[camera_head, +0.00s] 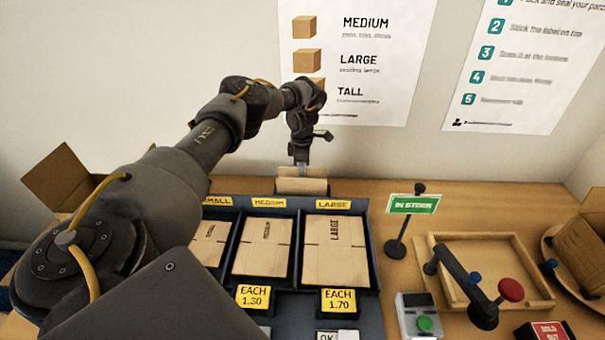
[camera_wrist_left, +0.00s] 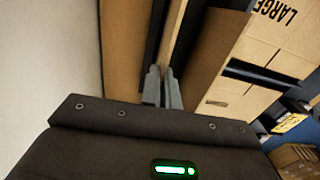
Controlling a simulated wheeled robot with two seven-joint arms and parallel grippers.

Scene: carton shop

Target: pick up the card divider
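The card divider (camera_head: 302,186) is a brown card piece standing upright behind the large-carton compartment, near the wall. In the left wrist view its thin tan edge (camera_wrist_left: 174,32) runs down to my fingertips. My left gripper (camera_head: 301,165) reaches down onto the top of the divider from above. In the left wrist view the two grey fingers (camera_wrist_left: 162,80) are close together, with the tan edge between their tips. They look shut on it, though the contact itself is small and partly hidden. My right gripper is in neither view.
A dark tray (camera_head: 367,235) holds flat cartons in three compartments in front of the divider. An "In stock" sign (camera_head: 414,204) stands to the right, beside a wooden tray (camera_head: 500,238) and a device with a green button (camera_head: 425,323). The wall rises close behind.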

